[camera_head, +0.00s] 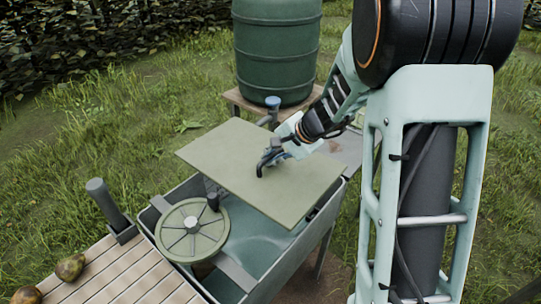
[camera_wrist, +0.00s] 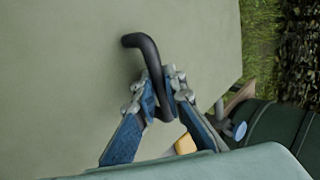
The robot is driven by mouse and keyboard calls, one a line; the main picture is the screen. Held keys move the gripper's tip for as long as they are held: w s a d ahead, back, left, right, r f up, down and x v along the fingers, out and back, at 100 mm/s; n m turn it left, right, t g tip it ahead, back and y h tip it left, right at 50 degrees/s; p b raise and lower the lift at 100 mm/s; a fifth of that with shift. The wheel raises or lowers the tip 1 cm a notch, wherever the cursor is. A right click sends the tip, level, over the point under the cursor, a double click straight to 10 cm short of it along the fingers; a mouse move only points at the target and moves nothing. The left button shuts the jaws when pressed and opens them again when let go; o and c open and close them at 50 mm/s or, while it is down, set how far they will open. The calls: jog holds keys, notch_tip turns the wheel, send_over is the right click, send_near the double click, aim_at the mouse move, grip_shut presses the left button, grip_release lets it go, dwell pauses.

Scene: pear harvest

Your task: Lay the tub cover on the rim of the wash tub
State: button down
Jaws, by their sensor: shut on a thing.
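The tub cover (camera_head: 240,168) is a flat pale green board with a dark bent handle (camera_wrist: 150,62) on its top. My gripper (camera_head: 270,158) is shut on that handle; in the wrist view the blue fingers (camera_wrist: 160,98) close on both sides of it. The cover lies over the back and right part of the grey wash tub (camera_head: 318,238) and hides that part of the rim. I cannot tell whether it touches the rim. The tub's front left part is open and shows bluish water or floor inside.
A round spoked wheel with a knob (camera_head: 192,232) sits across the tub's left end, close to the cover. A slatted table (camera_head: 112,278) with pears (camera_head: 70,267) and a grey post (camera_head: 106,205) stands at front left. A green barrel (camera_head: 277,50) with a blue-topped tap (camera_head: 272,103) stands behind.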

jog(key=shift+w+a+f, duration=0.1)
notch_tip(320, 180, down, 12)
jog(key=b, duration=0.9)
jog(key=shift+r+b, duration=0.2)
jog(key=shift+b, duration=0.15)
jog(key=shift+f+b, duration=0.45)
jog(key=shift+b, duration=0.2)
dwell(0.3)
jog(key=c, duration=1.9)
grip_release()
jog(key=shift+c, duration=0.2)
jog(key=shift+o, duration=0.2)
jog(key=shift+f, duration=0.1)
